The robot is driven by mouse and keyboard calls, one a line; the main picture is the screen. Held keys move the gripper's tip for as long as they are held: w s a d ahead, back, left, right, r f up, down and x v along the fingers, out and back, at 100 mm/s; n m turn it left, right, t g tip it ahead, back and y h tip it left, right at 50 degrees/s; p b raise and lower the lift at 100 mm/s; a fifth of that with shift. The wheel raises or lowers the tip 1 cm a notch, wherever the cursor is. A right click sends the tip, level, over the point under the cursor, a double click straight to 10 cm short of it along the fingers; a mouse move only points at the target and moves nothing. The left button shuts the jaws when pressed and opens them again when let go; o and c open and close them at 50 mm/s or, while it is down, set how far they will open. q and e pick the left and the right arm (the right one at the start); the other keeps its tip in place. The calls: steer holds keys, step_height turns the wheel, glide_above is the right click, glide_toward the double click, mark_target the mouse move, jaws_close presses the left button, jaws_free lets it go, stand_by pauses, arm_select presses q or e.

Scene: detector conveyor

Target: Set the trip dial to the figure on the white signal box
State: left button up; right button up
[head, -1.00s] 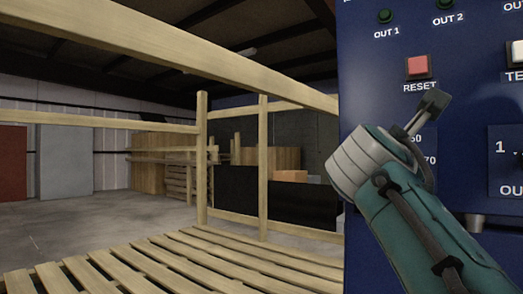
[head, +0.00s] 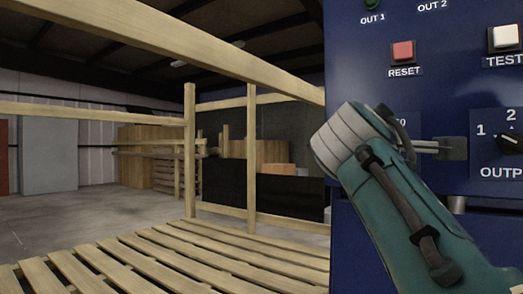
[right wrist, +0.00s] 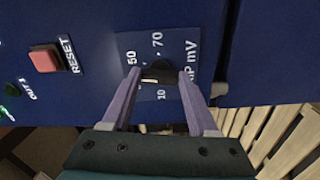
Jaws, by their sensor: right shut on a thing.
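The trip dial (right wrist: 158,74), a dark knob with a white mark, sits on a blue panel in the right wrist view. The figures 50, 70 and 10 and part of a mV label show around it. The mark lies on the side towards the 10 and 50; its exact setting is hard to tell. My right gripper (right wrist: 160,78) is shut on the dial, a finger on each side. In the head view the right gripper (head: 450,147) points right, and its wrist hides the dial. My left gripper and the white signal box are not in view.
A red RESET button (head: 403,51), a white TEST button (head: 505,37) and an output selector (head: 511,142) are near the gripper. Wooden rails and a slatted pallet (head: 170,262) stand left of the blue cabinet.

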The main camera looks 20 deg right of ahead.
steer(key=shift+w+a+f+m+b, duration=0.15)
steer(key=shift+m+b, duration=1.9)
steer(key=shift+m, duration=1.95)
steer(key=shift+f+m+b, duration=0.1)
steer(key=shift+m+b, duration=1.9)
steer(key=shift+m, duration=2.3)
steer(key=o, duration=1.4)
steer(key=shift+r, duration=0.1)
steer(key=shift+r, duration=0.1)
